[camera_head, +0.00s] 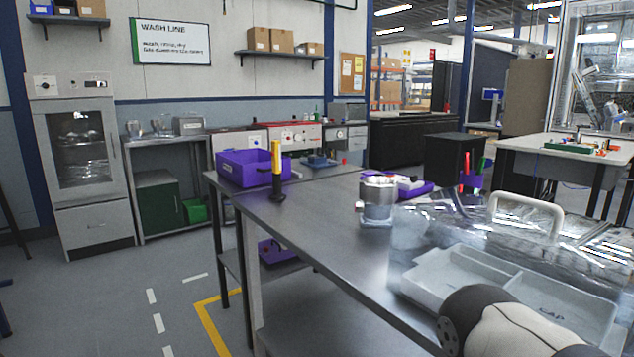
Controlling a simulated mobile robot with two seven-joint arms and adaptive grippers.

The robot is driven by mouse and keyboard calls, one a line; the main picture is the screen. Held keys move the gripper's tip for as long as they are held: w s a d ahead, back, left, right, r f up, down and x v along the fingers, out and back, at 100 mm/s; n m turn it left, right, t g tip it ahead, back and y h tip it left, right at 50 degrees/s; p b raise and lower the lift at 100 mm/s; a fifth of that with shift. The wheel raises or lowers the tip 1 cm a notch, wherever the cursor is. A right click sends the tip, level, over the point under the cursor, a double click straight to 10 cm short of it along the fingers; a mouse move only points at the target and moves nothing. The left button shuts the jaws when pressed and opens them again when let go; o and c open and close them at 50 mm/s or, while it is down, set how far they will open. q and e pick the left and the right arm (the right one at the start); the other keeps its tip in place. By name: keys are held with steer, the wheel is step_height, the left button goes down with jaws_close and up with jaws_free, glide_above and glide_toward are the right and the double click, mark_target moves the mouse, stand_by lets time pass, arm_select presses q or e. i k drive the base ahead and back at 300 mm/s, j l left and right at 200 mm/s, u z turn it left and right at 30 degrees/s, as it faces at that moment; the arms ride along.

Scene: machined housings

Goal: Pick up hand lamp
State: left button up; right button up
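A yellow and black upright stick-shaped thing, which looks like the hand lamp (277,165), stands on the steel table (315,215) near its left edge. Its black base rests on the tabletop, in front of the purple bin. It looks free, with no gripper near it. Neither of my grippers shows in the head view. A black and white link of one of my arms shows at the bottom right.
A purple bin (240,168) stands behind the lamp. A machined metal housing (377,199) stands to the right, with a clear-covered grey tray (453,287) nearer me. A black box (455,160) is farther back. The tabletop between lamp and housing is clear.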

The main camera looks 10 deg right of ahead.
mark_target(275, 145)
steer(key=i+j+z, duration=0.3)
steer(key=z, duration=0.15)
steer(key=i+j+z, duration=0.55)
steer(key=j+z, duration=0.4)
